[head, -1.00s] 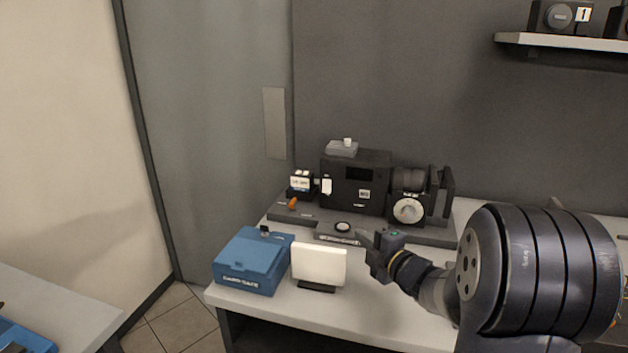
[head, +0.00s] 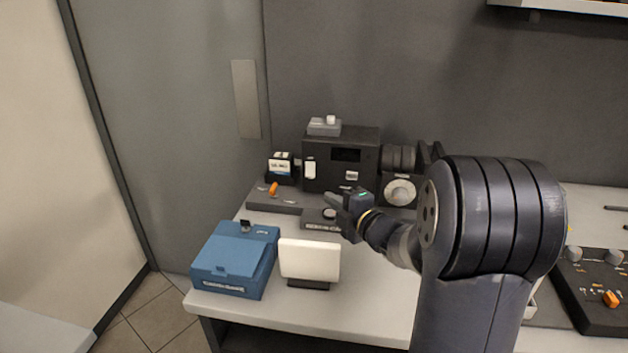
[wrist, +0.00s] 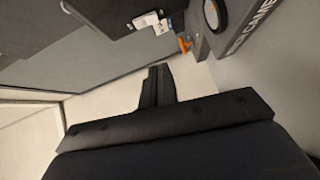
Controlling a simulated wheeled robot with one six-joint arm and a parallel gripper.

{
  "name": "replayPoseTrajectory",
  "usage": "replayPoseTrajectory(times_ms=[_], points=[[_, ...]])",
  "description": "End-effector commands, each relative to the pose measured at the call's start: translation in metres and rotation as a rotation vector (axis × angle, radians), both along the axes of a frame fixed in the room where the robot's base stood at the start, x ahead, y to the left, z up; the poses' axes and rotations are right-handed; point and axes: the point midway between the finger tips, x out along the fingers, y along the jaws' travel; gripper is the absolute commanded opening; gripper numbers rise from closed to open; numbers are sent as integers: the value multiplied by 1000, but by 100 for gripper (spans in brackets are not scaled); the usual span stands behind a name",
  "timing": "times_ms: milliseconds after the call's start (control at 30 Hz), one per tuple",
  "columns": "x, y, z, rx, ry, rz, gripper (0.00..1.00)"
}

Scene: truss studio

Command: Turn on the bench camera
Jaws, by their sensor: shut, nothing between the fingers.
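The bench camera (head: 325,174) is a black box with a lens (head: 398,158) and a grey dial on its right side. It stands on a grey base at the back of the bench. In front of it is a small grey block (head: 318,225) with a partly legible label and a round, pale-topped black button (head: 330,213). The button also shows in the wrist view (wrist: 215,13), at the top right. My gripper (head: 331,198) is shut and empty. Its fingertips appear just above and behind the button in the head view; I cannot tell whether they touch anything.
An orange lever (head: 273,188) stands on the base's left end. A blue case (head: 236,262) and a white panel on a dark stand (head: 309,260) are at the bench front. A control panel with knobs (head: 597,285) is at right.

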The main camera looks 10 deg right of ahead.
Motion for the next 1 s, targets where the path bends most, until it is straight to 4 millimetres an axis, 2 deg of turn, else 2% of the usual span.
replayPoseTrajectory(times_ms=[467,500,733,1000], points=[[87,38,-8,0,2,3,0],[93,34,-8,0,1,-1,0],[115,23,-11,0,1,-1,0],[121,20,-13,1,1,0,0]])
